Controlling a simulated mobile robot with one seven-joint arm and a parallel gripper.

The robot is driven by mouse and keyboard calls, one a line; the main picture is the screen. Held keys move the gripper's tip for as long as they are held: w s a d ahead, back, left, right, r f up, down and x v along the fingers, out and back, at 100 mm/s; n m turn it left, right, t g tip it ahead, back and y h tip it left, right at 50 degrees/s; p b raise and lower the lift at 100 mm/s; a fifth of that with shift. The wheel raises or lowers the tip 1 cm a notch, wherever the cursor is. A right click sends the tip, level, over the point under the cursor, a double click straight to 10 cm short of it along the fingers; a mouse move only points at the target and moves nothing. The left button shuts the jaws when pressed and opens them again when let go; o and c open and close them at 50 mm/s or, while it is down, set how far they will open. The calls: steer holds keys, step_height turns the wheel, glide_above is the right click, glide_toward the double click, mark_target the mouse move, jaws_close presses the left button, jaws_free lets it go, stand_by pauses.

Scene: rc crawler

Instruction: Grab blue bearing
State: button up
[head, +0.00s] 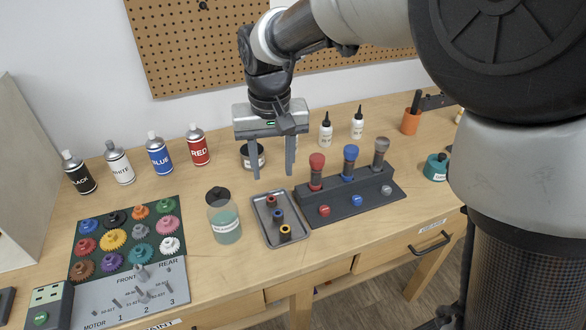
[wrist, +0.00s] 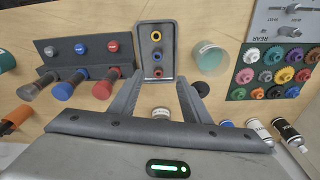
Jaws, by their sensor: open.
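The blue bearing (head: 279,216) lies in the middle of a small grey tray (head: 268,236), between a red bearing (head: 271,201) and a yellow bearing (head: 286,232). In the wrist view the blue bearing (wrist: 157,56) is the middle one of the row, with the yellow bearing (wrist: 156,36) above and the red bearing (wrist: 158,72) below. My gripper (head: 273,174) is open and empty, pointing down above the table behind the tray. In the wrist view my gripper's fingers (wrist: 158,80) spread at either side of the tray's near end, apart from the bearings.
A jar of teal liquid (head: 223,222) stands left of the tray. A dark stand with red, blue and grey-topped tools (head: 350,203) is close on the right. A gear board (head: 127,240) is at left. Paint cans and a round container (head: 252,155) stand behind.

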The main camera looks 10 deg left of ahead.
glide_above(278, 212)
steer(key=s, duration=0.1)
step_height(278, 212, down, 10)
steer(key=shift+a+f+b, duration=0.15)
steer(key=shift+f+b, duration=0.05)
steer(key=shift+b, duration=0.15)
steer(key=shift+w+d+f, duration=0.1)
steer(key=shift+w+f, duration=0.05)
steer(key=shift+f, duration=1.2)
steer(key=shift+w+d+f, duration=0.1)
steer(key=shift+w+f, duration=0.05)
steer(key=shift+f, duration=1.15)
jaws_close()
